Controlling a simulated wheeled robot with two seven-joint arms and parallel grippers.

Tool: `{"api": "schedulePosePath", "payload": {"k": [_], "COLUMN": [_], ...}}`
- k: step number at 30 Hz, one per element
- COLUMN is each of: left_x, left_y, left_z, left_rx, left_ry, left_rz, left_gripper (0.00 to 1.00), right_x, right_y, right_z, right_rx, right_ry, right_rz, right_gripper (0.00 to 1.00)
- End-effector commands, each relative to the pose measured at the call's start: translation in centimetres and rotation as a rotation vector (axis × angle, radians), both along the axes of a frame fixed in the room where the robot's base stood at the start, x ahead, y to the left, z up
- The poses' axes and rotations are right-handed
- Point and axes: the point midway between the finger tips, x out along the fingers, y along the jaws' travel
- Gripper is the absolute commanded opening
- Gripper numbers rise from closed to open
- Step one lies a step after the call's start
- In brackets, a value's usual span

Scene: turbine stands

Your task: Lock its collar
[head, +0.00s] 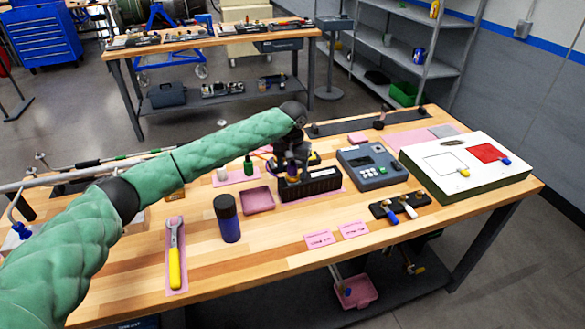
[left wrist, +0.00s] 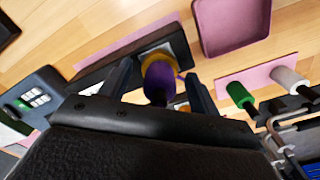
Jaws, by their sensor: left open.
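My left gripper (head: 291,160) is over the black slotted block (head: 312,187) on the wooden table. In the left wrist view my left gripper (left wrist: 160,88) is open, with one finger on each side of a purple part (left wrist: 158,82) with a yellow ring (left wrist: 160,60). I cannot tell whether the fingers touch it. The purple part stands in or at the black block, and my gripper partly hides it in the head view. Which piece is the collar is not clear. My right gripper is not in view.
A pink tray (head: 257,200), a dark blue cylinder (head: 227,220) and a yellow-handled wrench (head: 175,255) are left of the block. A grey meter box (head: 371,167) and a white panel (head: 467,168) stand right. A green-topped piece (head: 248,166) is close by.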

Motion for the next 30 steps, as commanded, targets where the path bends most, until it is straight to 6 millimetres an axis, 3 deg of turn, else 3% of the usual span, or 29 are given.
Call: {"api": "schedulePosePath", "payload": {"k": [13, 20, 30], "left_x": [0.00, 0.00, 0.00], "left_y": [-0.02, -0.02, -0.04], "left_z": [-1.08, -1.06, -1.02], "left_rx": [0.000, 0.000, -0.001], "left_ry": [-0.001, -0.001, -0.002], "left_rz": [-0.001, -0.001, -0.040], "left_gripper": [0.62, 0.19, 0.17], "right_x": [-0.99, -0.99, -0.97], "right_y": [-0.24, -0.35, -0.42], "right_z": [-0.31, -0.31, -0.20], "right_rx": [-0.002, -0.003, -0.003], "right_ry": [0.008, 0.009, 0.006], "right_rz": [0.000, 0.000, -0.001], "right_gripper": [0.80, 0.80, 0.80]}}
